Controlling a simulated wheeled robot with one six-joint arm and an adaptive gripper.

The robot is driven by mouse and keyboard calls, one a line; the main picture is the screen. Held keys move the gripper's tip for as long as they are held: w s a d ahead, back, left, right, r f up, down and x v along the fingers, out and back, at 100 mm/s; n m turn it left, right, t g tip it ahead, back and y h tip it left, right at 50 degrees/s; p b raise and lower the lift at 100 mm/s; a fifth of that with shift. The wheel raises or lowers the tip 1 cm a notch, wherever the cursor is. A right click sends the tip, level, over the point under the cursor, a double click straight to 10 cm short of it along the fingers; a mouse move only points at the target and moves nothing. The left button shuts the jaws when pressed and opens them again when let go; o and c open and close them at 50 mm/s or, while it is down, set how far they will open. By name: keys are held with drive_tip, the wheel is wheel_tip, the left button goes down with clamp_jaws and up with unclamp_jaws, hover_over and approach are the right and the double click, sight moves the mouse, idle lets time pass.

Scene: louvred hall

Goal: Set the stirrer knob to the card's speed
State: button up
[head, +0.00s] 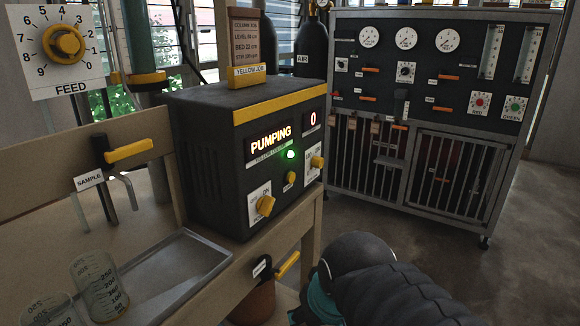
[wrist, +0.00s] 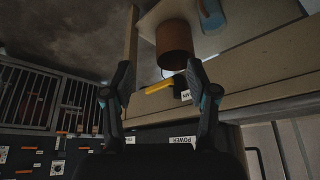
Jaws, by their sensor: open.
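The task card (head: 246,42) stands in a yellow holder on the dark control box (head: 205,165) in the head view. It has several lines, one starting STIR; its figure is too small to read surely. A small yellow knob (head: 317,161) sits on a white scale at the box's right, below a display (head: 312,121) reading 0; I cannot read whether it is the stirrer's. Another display reads PUMPING (head: 271,140) above a lit green lamp. My gripper (wrist: 159,64) is open and empty in the wrist view, near the bench edge and POWER label (wrist: 183,141).
A yellow power knob (head: 265,206) is at the box's lower left. A yellow drain handle (head: 288,264) sticks out from the bench front. Beakers (head: 98,285) and a metal tray (head: 170,270) lie left. A FEED dial (head: 65,44) is upper left. A gauge rack (head: 425,70) stands behind.

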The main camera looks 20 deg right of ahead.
drive_tip(key=w+d+f+m+g+y+b, duration=0.2)
drive_tip(key=w+d+f+m, duration=0.3)
drive_tip(key=w+d+m, duration=0.25)
drive_tip(key=m+t+y+b, duration=0.2)
drive_tip(key=m+t+y, duration=0.8)
drive_tip(key=m, duration=1)
approach(322, 164)
drive_tip(key=shift+t+h, duration=0.4)
drive_tip(key=shift+t, duration=0.1)
drive_tip(key=b+x, duration=0.1)
drive_tip(key=x, duration=0.3)
drive_tip(key=b+x, duration=0.1)
drive_tip(key=x, duration=0.4)
drive_tip(key=shift+s+a, duration=0.3)
drive_tip(key=shift+w+a+p, duration=0.2)
drive_tip(key=shift+w+p, duration=0.1)
drive_tip(key=shift+p, duration=0.1)
